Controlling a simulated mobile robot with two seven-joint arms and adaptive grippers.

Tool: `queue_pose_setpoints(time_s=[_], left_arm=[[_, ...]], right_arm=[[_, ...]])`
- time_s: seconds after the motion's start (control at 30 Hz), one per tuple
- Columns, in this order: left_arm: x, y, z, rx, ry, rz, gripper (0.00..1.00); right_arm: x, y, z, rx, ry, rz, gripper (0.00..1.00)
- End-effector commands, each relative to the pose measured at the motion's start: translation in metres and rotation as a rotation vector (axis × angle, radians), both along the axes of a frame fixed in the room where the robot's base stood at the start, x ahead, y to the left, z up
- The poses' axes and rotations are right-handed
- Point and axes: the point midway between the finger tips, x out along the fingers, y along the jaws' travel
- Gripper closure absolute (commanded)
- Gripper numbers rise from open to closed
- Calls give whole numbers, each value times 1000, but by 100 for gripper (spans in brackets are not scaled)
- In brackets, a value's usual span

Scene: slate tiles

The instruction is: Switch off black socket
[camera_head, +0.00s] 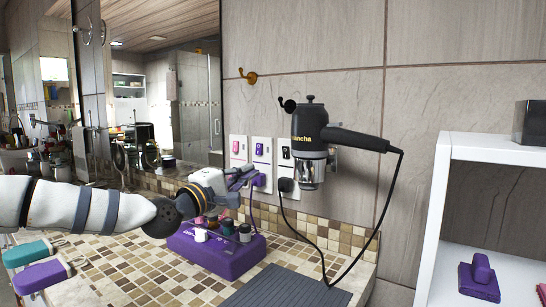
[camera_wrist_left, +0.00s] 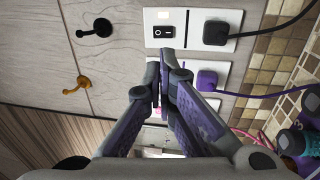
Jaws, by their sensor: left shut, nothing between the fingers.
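The black socket is a white wall plate (camera_head: 286,167) with a black switch (camera_head: 286,153) above a black plug (camera_head: 285,185). In the left wrist view the black switch (camera_wrist_left: 163,32) shows white marks, and the black plug (camera_wrist_left: 215,33) sits to its right. I cannot tell whether the switch is on or off. My left gripper (camera_head: 256,174) is shut and empty, in front of the purple socket plate (camera_head: 261,162). In the wrist view its fingertips (camera_wrist_left: 165,58) are just below the black switch and cover the purple switch area. My right gripper is not in view.
A black hair dryer (camera_head: 311,130) hangs at the right of the sockets, its cord looping down. A purple plug (camera_wrist_left: 207,79) sits beside my fingers. A purple holder (camera_head: 218,258) with bottles stands on the tiled counter below. A white shelf (camera_head: 432,225) is at the right.

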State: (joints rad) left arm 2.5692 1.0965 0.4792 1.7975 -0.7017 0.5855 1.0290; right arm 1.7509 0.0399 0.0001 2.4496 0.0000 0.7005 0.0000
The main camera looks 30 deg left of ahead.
Motion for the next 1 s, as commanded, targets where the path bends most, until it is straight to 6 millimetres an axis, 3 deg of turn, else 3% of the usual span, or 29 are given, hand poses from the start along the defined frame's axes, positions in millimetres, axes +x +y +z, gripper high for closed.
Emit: queue_pose_setpoints(time_s=[0.37,0.57,1.0], left_arm=[[-1,2,-4,-1,4,0,100],[34,-3,-7,3,14,-1,100],[120,-16,9,0,8,0,100]], right_arm=[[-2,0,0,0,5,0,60],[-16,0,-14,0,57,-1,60],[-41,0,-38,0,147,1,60]])
